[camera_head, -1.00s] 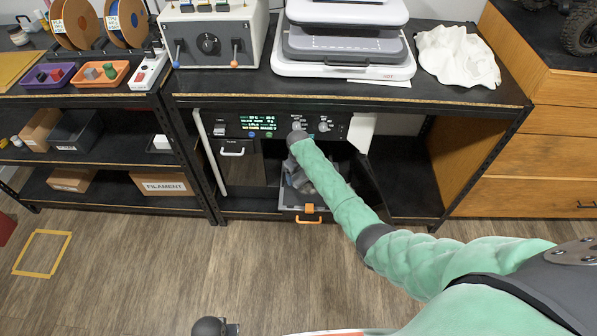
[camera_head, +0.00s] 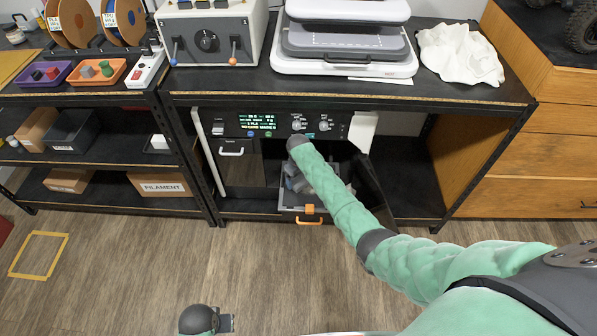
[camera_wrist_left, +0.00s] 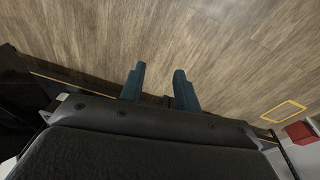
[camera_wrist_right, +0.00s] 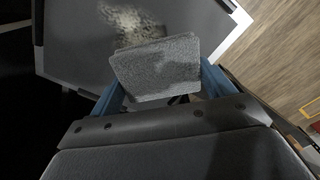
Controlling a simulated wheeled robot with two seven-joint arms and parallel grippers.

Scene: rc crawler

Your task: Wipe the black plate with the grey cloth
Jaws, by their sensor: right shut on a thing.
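The grey cloth (camera_wrist_right: 158,68) is a thick rectangular pad in the right wrist view. My right gripper (camera_wrist_right: 160,75) is shut on it, with a blue finger at each side. The black plate (camera_wrist_right: 85,62) lies beyond the cloth, with a pale speckled smear (camera_wrist_right: 138,24) at its top. I cannot tell whether cloth and plate touch. In the head view my right arm reaches into the open machine and its forearm hides most of the plate; the right gripper (camera_head: 296,180) shows partly there. My left gripper (camera_wrist_left: 160,78) is empty, its fingers apart above the floor.
The machine's control panel (camera_head: 262,124) sits above the opening, under the bench top. An orange handle (camera_head: 310,221) is at its front. A bench post (camera_head: 190,160) stands to the left. A white crumpled cloth (camera_head: 460,54) lies on the bench.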

